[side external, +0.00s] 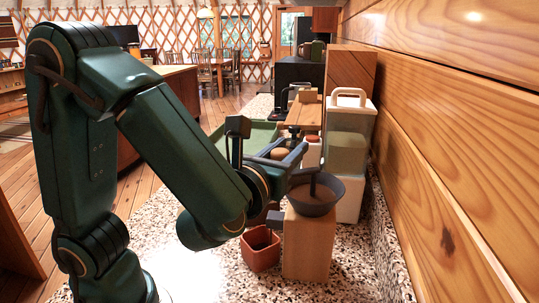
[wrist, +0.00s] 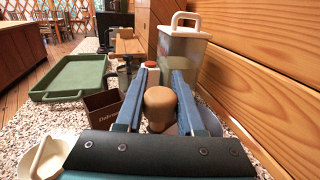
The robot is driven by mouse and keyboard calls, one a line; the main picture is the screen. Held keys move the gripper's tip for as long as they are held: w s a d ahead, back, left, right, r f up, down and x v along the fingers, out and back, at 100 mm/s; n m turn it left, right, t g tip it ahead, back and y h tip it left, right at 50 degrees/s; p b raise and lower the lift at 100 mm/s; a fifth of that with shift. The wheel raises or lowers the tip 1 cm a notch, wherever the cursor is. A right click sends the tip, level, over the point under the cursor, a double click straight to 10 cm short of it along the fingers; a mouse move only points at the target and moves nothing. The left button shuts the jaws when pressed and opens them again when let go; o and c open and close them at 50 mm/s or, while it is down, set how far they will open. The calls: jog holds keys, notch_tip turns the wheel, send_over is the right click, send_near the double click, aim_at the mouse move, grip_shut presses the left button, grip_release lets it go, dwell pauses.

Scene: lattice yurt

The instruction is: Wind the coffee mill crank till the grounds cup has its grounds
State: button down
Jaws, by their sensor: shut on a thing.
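The coffee mill has a pale wooden body (side external: 308,245) with a dark bowl-shaped hopper (side external: 315,194) on top, standing upright on the counter. Its round wooden crank knob (side external: 279,153) sits to the left of and above the hopper; it also shows in the wrist view (wrist: 160,104). My gripper (side external: 284,157) is shut on this knob, with a blue finger on each side in the wrist view (wrist: 159,88). The reddish square grounds cup (side external: 260,252) stands left of the mill body. Its inside is dark, and I cannot tell what it holds.
A green tray (wrist: 72,77) lies at the left. A brown lettered box (wrist: 103,106) stands nearer. A white-lidded clear container (side external: 347,150) stands behind the mill, with a red-capped bottle (wrist: 151,68) beside it. The plank wall (side external: 450,140) closes off the right side.

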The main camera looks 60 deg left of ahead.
jog(key=shift+w+a+r+m+t+h, duration=0.1)
jog(key=shift+w+a+m+t+h, duration=0.15)
jog(key=shift+m+h, duration=0.35)
jog(key=shift+s+d+h, duration=0.1)
jog(key=shift+h, duration=0.2)
jog(key=c, duration=0.5)
grip_release()
jog(key=shift+v, duration=2.55)
